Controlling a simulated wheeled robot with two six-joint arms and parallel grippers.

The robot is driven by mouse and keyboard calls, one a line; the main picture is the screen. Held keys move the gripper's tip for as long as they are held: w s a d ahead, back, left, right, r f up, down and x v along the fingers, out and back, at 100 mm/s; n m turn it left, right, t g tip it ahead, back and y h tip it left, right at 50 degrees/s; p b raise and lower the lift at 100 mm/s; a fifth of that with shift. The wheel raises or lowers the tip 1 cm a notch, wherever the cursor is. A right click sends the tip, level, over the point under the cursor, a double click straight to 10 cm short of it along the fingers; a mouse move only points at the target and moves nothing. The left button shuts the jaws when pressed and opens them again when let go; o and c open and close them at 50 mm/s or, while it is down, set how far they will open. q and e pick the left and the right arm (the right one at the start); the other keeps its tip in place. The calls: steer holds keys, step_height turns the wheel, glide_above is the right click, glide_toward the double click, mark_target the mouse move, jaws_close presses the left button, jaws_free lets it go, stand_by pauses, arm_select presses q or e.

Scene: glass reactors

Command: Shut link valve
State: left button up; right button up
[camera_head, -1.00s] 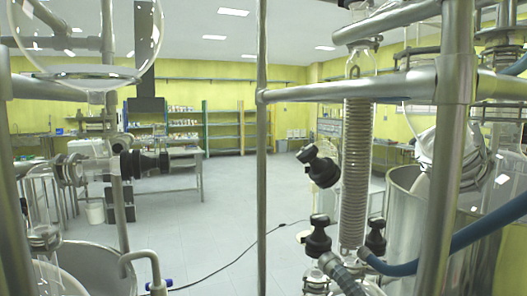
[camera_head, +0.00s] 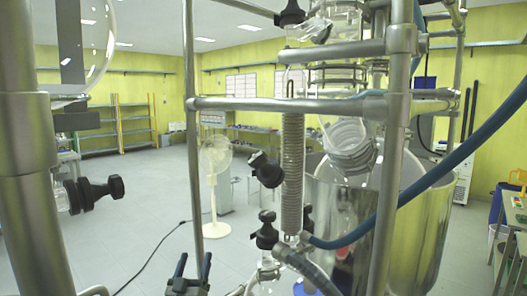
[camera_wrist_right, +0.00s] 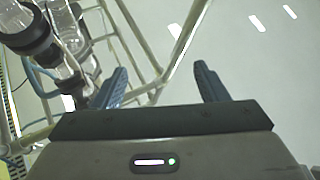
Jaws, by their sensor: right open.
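Several black-handled valves are in the head view, and I cannot tell which one is the link valve. One black valve (camera_head: 265,170) sticks out left of the coiled glass condenser (camera_head: 292,170). Another black valve (camera_head: 266,230) stands upright below it, and a third black valve (camera_head: 95,191) juts right at the left. My right gripper (camera_head: 192,268) is at the bottom of the head view, left of and below the upright valve, open and empty. In the right wrist view its fingers (camera_wrist_right: 161,80) are apart, with black-collared glassware (camera_wrist_right: 30,35) at upper left. My left gripper is not in view.
A steel frame with a thin upright rod (camera_head: 193,150) and a horizontal bar (camera_head: 290,105) stands before me. A blue hose (camera_head: 420,190) crosses the right side by a steel vessel (camera_head: 425,230). A white fan (camera_head: 215,190) stands behind on open floor.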

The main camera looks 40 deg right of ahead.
steer(key=s+d+r+m+g+h+p, duration=0.1)
steer(key=s+d+r+m+g+h, duration=0.15)
steer(key=r+m+g, duration=0.55)
steer(key=s+d+r+m+g+h, duration=0.1)
steer(key=s+r+m+g+h, duration=0.2)
steer(key=r, duration=0.9)
steer(key=g+y+p, duration=0.2)
steer(key=g+y, duration=0.2)
steer(key=y, duration=0.3)
glide_toward(255, 159)
steer(key=d, duration=0.3)
steer(key=shift+h, duration=0.25)
steer(key=d+p, duration=0.1)
steer(key=d, duration=0.2)
steer(key=d+p, duration=0.2)
steer(key=d, duration=0.1)
steer(key=d+p, duration=0.1)
steer(key=d, duration=0.2)
steer(key=shift+w+d+f+p, duration=0.2)
steer(key=shift+w+p, duration=0.2)
steer(key=shift+w+d+f, duration=0.1)
steer(key=shift+d+f, duration=0.05)
steer(key=shift+d, duration=0.15)
steer(key=c, duration=1)
